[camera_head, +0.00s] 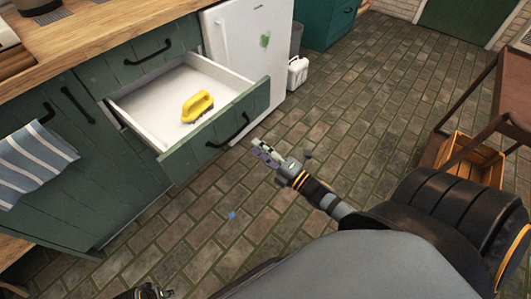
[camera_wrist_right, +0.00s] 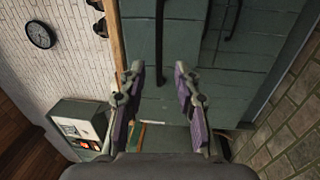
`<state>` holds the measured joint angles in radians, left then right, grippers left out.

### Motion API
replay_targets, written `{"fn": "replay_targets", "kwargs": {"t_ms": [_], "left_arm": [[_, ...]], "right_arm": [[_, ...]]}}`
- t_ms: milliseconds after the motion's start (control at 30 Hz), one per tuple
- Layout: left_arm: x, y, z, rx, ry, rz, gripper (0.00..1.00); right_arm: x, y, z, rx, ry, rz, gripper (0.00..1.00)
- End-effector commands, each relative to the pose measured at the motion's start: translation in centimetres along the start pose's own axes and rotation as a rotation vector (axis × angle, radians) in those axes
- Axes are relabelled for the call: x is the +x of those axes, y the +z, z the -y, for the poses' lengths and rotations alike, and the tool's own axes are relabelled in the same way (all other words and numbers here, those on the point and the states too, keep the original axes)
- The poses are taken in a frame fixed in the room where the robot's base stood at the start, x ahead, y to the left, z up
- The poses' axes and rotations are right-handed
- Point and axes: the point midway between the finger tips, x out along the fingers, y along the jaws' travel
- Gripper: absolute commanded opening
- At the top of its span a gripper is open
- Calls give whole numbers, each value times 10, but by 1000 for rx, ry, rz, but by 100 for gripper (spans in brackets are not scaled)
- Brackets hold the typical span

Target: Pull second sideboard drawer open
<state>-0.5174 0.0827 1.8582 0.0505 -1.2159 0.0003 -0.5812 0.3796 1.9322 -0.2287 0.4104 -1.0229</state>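The second drawer (camera_head: 150,112) of the green sideboard (camera_head: 90,180) stands pulled out, its white inside showing. A yellow brush (camera_head: 197,106) lies in it. Its front carries a dark bar handle (camera_head: 230,133). My right gripper (camera_head: 262,152) is just right of the drawer front, apart from the handle in the head view. In the right wrist view its two purple-padded fingers (camera_wrist_right: 160,88) are spread with nothing between them, and green fronts with dark handles lie beyond. Only a small part of my left gripper (camera_head: 145,292) shows at the bottom edge; its fingers cannot be made out.
The closed top drawer (camera_head: 140,62) is above the open one. A striped towel (camera_head: 35,160) hangs at the left. A white fridge (camera_head: 250,45) stands beside the sideboard, with a white jug (camera_head: 297,73) on the floor. A brown cart (camera_head: 478,110) is at right. The brick floor between is mostly clear.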

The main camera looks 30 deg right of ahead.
Motion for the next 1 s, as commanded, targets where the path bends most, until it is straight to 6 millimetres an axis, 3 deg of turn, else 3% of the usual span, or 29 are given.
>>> {"fn": "replay_targets", "kwargs": {"t_ms": [233, 800, 900, 967, 1000], "left_arm": [[0, 0, 0, 0, 1, 0, 40], [0, 0, 0, 0, 1, 0, 40], [0, 0, 0, 0, 1, 0, 40], [0, 0, 0, 0, 1, 0, 40], [0, 0, 0, 0, 1, 0, 40]], "right_arm": [[-24, 0, 0, 0, 1, -1, 32], [-26, 1, 1, 6, -3, 4, 32], [-24, 10, 19, 85, -74, 60, 32], [-25, 20, 44, 197, -170, 141, 32], [-29, 28, 66, 300, -250, 216, 32]]}}
